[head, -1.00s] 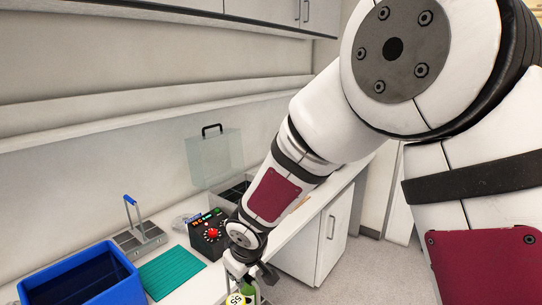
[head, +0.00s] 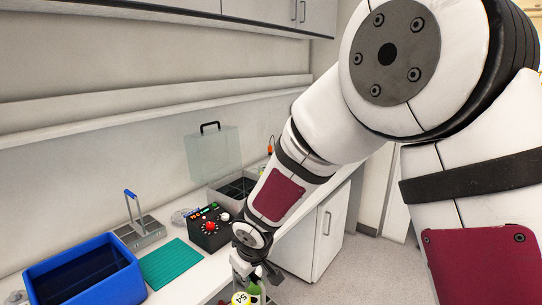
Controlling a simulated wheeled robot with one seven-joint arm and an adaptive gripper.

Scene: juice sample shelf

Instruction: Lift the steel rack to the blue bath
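The steel rack (head: 150,239) stands on the counter at the left in the head view, with an upright blue-gripped handle (head: 131,195). The blue bath (head: 120,288) is an open box with a dark inside, at the lower left, in front of the rack. My gripper (head: 254,278) is at the bottom centre, to the right of both and apart from them. Whether the fingers are open or touch that item is unclear.
A teal ribbed mat (head: 171,264) lies bare right of the bath. A black control box with a red knob (head: 209,229) stands right of the rack. Behind it is a dark-bottomed tank (head: 237,188) with a raised clear lid (head: 210,154). A wall ledge runs above.

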